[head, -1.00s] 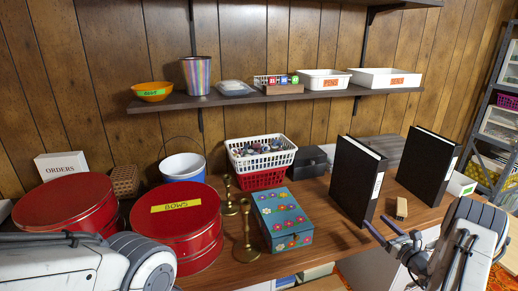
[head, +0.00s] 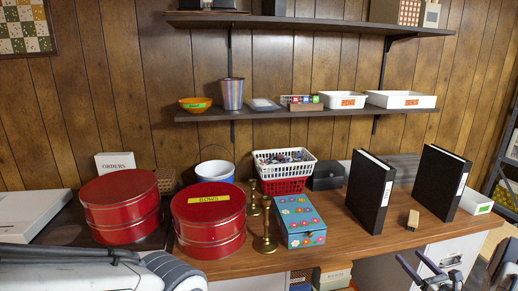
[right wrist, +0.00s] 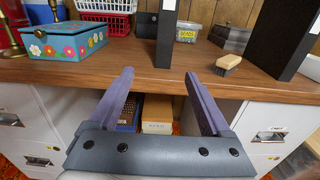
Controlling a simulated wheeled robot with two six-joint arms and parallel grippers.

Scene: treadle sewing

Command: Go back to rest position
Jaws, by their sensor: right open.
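My right gripper (head: 428,267) is at the lower right of the head view, in front of the counter's front edge and below its top. In the right wrist view its two purple fingers (right wrist: 160,95) are spread apart with nothing between them. My left arm shows at the lower left of the head view, but its gripper fingers are out of the picture. The wooden counter (head: 345,236) lies in front of me. A small wooden brush (head: 413,220) lies on it, also seen in the right wrist view (right wrist: 228,62), apart from the gripper.
On the counter stand two red tins (head: 120,207) (head: 209,222), brass candlesticks (head: 265,232), a flowered box (head: 300,220), stacked baskets (head: 285,170) and black binders (head: 370,192) (head: 437,183). A shelf (head: 300,113) with bins hangs above. Cabinets (right wrist: 268,132) stand below.

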